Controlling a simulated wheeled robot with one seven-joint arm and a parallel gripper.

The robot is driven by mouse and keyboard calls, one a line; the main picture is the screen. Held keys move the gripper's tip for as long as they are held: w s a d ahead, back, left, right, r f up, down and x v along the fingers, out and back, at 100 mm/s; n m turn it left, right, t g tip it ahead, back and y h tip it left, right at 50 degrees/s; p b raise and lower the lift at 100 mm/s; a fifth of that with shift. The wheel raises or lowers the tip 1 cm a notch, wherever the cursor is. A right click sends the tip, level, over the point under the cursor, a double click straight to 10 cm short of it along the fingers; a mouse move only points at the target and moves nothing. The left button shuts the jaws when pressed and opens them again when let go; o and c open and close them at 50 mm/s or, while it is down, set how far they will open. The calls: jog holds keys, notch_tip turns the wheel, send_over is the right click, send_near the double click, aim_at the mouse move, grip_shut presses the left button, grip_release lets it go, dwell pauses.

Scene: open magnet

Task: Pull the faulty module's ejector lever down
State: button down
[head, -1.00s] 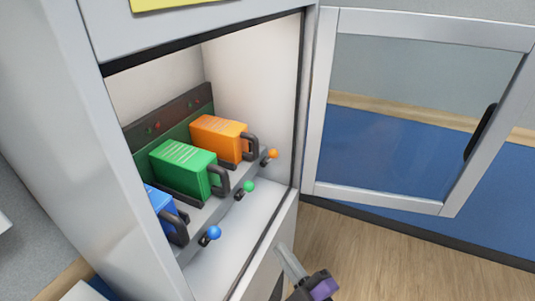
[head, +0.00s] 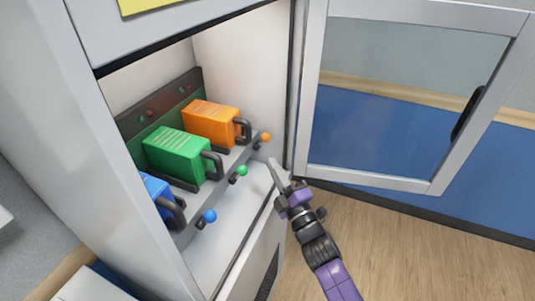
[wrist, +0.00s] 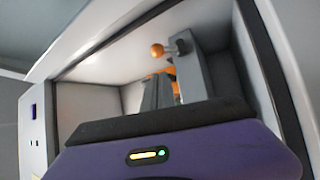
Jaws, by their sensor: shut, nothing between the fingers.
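Three modules with dark handles sit on a grey ledge in the open cabinet: blue (head: 155,190), green (head: 178,155) and orange (head: 211,124). Ball-ended levers stick out in front: the blue knob (head: 210,216), green knob (head: 242,170) and orange knob (head: 266,138). Small red lights show on the back panel; I cannot tell which module is faulty. My gripper (head: 273,164) is shut and empty at the cabinet opening, just below and right of the orange knob, apart from it. In the wrist view, the orange knob (wrist: 157,51) is ahead, above the purple gripper body.
The glass door (head: 400,100) stands swung open at the right, with a black handle (head: 467,113). The cabinet's right frame edge (head: 298,90) is close to my gripper. The cabinet floor (head: 215,258) below the levers is clear.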

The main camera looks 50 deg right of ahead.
aim_at(263, 140)
jog(key=p+x, duration=0.1)
jog(key=x, duration=0.8)
